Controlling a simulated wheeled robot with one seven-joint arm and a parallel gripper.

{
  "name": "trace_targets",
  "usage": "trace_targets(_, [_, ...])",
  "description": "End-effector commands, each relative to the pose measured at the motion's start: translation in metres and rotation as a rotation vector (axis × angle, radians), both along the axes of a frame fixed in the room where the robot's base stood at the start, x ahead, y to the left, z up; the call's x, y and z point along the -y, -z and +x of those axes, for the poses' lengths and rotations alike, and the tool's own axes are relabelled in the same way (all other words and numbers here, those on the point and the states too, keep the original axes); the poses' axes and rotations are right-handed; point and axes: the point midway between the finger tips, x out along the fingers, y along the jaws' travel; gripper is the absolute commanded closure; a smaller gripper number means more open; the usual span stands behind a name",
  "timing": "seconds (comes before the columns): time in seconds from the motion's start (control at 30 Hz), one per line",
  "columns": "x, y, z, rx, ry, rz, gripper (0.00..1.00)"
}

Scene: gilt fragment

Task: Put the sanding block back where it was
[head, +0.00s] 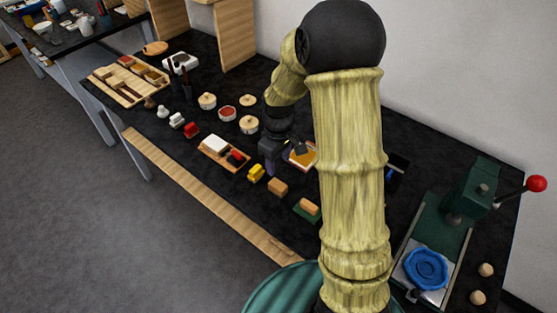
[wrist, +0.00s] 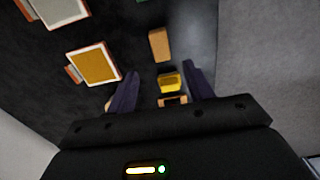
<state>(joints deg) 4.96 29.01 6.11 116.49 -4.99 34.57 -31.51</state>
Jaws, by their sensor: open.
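A plain tan block (head: 278,187), which looks most like the sanding block, lies on the black worktop in the head view; it also shows above the fingers in the wrist view (wrist: 160,44). I cannot tell for certain that it is the sanding block. A yellow block (head: 256,173) lies just left of it; in the wrist view the yellow block (wrist: 169,82) shows between the fingertips. My gripper (head: 268,167) points down, close to the yellow block; in the wrist view my gripper (wrist: 162,83) has its fingers wide apart, with nothing visibly held.
A small wooden tray (head: 211,153) holds a white block and a red piece. A green pad with a tan block (head: 308,209) lies nearer. A framed gold panel (wrist: 96,66) is beside the gripper. A green press (head: 470,200) with a red knob stands at right.

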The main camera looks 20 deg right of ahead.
Motion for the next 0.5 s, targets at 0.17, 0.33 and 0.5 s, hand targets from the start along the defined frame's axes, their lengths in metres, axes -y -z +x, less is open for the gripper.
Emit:
trace_targets(0.17, [0.0, 0.0, -0.001, 0.001, 0.002, 0.0, 0.48])
trace_targets(0.33, [-0.001, -0.013, -0.015, 0.027, 0.066, -0.002, 0.48])
trace_targets(0.5, [-0.001, -0.04, -0.056, 0.096, 0.246, 0.004, 0.48])
